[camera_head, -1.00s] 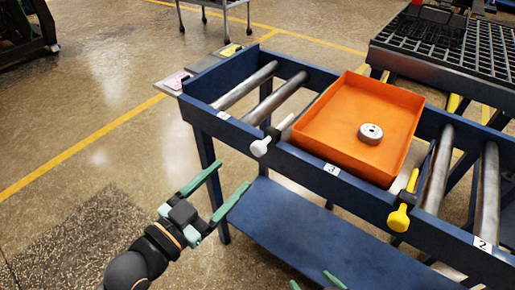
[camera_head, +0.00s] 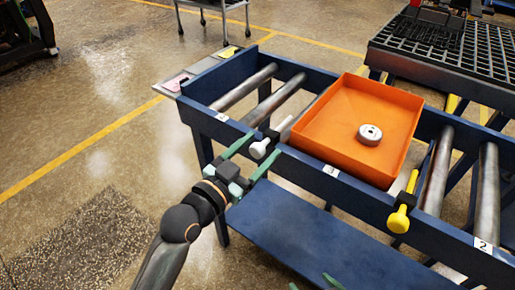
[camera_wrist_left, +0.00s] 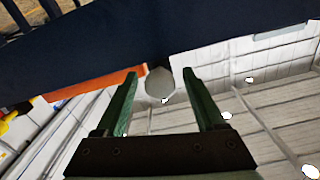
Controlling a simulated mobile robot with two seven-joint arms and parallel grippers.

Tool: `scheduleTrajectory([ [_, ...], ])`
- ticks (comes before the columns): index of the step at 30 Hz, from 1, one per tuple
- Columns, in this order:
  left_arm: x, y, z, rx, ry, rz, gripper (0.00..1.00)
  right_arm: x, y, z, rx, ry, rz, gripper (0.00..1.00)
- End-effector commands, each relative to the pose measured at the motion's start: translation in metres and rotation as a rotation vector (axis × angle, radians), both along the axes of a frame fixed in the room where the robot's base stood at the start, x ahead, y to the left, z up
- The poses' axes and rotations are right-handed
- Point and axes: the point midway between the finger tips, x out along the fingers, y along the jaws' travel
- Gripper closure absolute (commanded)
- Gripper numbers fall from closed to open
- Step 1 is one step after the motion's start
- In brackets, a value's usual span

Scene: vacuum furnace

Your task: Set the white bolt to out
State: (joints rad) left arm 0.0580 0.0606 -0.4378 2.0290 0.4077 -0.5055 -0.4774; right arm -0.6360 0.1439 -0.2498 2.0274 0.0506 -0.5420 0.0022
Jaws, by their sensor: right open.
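The white bolt (camera_head: 258,150) sticks out from the front rail of the blue roller table, left of the orange tray. My left gripper (camera_head: 265,146) is open, with one finger on each side of the white bolt's knob. In the left wrist view the knob (camera_wrist_left: 159,83) shows between the two fingertips (camera_wrist_left: 162,82), with a gap on both sides. Only the green fingertips of my right gripper (camera_head: 314,283) show at the bottom edge, apart and empty.
The orange tray (camera_head: 341,158) sits on the table with a metal ring (camera_head: 370,134) in it. A yellow bolt (camera_head: 400,215) is on the same rail to the right. A lower blue shelf (camera_head: 310,230) juts out below. The floor at left is clear.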

Motion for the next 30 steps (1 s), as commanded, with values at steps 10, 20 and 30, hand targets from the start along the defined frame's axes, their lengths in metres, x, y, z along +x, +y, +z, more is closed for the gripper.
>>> scheduleTrajectory([
  [10, -0.0003, 0.0003, -0.0001, 0.000, 0.000, 0.000, 0.69, -0.0005, 0.0000, 0.0001, 0.001, 0.000, -0.001, 0.00],
  [20, -0.0003, 0.0005, -0.0002, 0.000, 0.000, 0.000, 1.00, -0.0006, 0.0000, 0.0001, 0.001, 0.000, -0.001, 0.00],
  [30, -0.0003, 0.0005, -0.0002, 0.000, 0.000, 0.000, 1.00, -0.0006, 0.0000, 0.0000, 0.001, 0.000, -0.001, 0.00],
])
